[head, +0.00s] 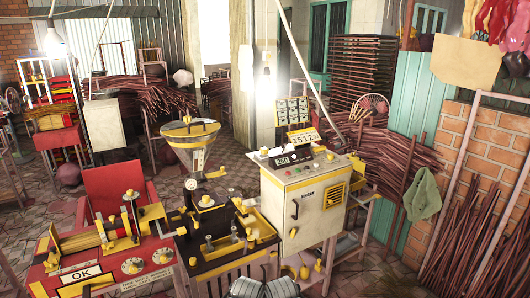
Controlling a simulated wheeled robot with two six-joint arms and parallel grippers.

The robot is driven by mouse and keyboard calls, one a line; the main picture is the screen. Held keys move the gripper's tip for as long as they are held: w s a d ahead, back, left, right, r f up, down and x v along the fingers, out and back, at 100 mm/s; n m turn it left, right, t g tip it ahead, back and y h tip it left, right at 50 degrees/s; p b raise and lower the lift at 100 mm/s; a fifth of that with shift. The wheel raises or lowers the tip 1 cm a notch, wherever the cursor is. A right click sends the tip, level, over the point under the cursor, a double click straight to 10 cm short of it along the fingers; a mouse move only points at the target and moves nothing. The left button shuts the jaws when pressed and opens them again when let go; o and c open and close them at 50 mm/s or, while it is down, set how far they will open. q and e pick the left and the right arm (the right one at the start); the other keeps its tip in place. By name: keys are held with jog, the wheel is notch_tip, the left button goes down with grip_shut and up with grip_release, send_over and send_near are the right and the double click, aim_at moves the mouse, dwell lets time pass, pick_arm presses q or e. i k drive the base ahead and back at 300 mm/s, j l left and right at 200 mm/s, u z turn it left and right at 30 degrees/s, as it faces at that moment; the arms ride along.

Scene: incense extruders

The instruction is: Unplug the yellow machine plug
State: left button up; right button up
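A red machine with yellow parts (110,245) stands at the lower left, with an "OK" label and round dials on its front. To its right is a dark machine with yellow trim (222,240) under a metal hopper (190,133) with a yellow bar. A cream control cabinet (305,205) with yellow edges and a lit display stands right of it. Small yellow pieces (304,271) show low beside the cabinet's base; I cannot tell whether one is the plug. No cord is clearly traceable. Neither of my grippers shows in the head view.
Grey ribbed cylinders (282,285) sit at the bottom edge. Bundles of reddish sticks (390,160) fill the right and back. A green cloth (422,195) hangs by the brick wall (490,125).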

aim_at(264, 150)
jog(key=i+l+u, duration=0.1)
jog(key=u, duration=0.35)
jog(key=i+l+u, duration=0.15)
jog(key=u, duration=0.3)
jog(key=i+l+u, duration=0.15)
jog(key=l, duration=0.25)
jog(key=i+l+u, duration=0.15)
jog(key=l, duration=0.25)
jog(key=i+l+u, duration=0.15)
jog(key=l, duration=0.3)
jog(key=i+l+u, duration=0.1)
jog(key=l, duration=0.35)
jog(key=i+l, duration=0.1)
jog(key=l, duration=0.4)
jog(key=i+l, duration=0.1)
jog(key=l, duration=0.4)
